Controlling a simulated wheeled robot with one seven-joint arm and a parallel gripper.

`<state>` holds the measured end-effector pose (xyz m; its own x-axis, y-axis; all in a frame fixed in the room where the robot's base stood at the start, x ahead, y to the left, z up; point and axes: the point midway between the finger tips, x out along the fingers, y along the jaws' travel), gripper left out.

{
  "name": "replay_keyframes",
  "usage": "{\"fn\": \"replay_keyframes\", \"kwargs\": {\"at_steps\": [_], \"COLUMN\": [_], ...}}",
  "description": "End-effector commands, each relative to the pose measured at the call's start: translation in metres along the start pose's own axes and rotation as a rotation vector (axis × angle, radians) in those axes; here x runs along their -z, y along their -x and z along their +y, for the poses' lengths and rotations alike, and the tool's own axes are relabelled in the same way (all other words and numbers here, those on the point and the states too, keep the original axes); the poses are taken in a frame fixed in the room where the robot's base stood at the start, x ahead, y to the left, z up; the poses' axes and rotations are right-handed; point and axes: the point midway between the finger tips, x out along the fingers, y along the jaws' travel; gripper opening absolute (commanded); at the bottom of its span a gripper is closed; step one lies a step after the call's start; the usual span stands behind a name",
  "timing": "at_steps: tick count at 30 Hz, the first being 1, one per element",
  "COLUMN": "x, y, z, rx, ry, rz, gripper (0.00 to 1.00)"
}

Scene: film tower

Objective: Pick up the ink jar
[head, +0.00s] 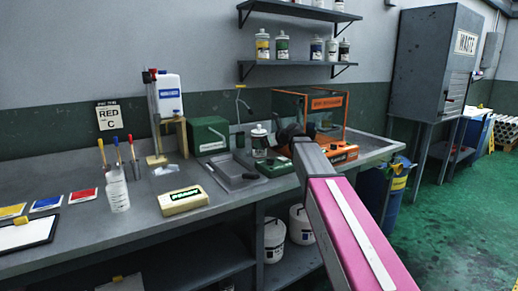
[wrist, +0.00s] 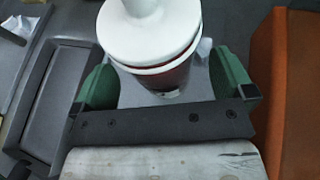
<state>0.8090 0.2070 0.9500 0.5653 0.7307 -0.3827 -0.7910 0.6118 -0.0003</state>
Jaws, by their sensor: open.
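The ink jar (wrist: 150,35) has a white lid and a dark red band below it. It fills the upper middle of the wrist view. In the head view, a jar with a pale lid (head: 259,139) stands upright on the bench beside my gripper (head: 283,134). My gripper (wrist: 167,83) is open, with one green finger on each side of the jar. A gap shows at the right finger; whether the left finger touches the jar I cannot tell. The jar's lower part is partly hidden behind the dark palm bar.
An orange-framed machine (head: 318,105) stands right of the jar, and a grey tray (head: 235,176) lies to its left. A green box (head: 208,133) stands behind. A wooden block (head: 183,201) and a white bottle (head: 118,192) are further left. Shelves with bottles hang above.

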Motion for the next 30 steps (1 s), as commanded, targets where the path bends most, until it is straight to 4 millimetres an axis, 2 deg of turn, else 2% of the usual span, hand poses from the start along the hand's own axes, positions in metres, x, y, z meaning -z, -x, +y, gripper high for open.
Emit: {"fn": "replay_keyframes", "kwargs": {"at_steps": [1, 4, 11, 12, 17, 19, 20, 26, 30], "x": [-0.001, 0.000, 0.001, 0.001, 0.000, 0.000, 0.000, -0.001, -0.009], "y": [-0.010, -0.020, -0.021, -0.021, -0.021, -0.021, -0.021, -0.021, -0.018], "z": [-0.001, -0.001, 0.000, 0.000, 0.000, 0.000, 0.000, -0.001, -0.001], "rx": [-0.001, 0.000, 0.001, 0.001, 0.001, 0.001, 0.001, 0.001, 0.001], "ry": [0.000, -0.001, -0.001, -0.001, -0.001, -0.001, -0.001, -0.001, 0.000], "rz": [0.000, 0.001, 0.000, 0.000, 0.000, -0.001, -0.001, -0.002, -0.003], "gripper": [1.00, 1.00, 1.00, 0.94, 0.41, 0.39, 0.33, 0.33, 0.33]}}
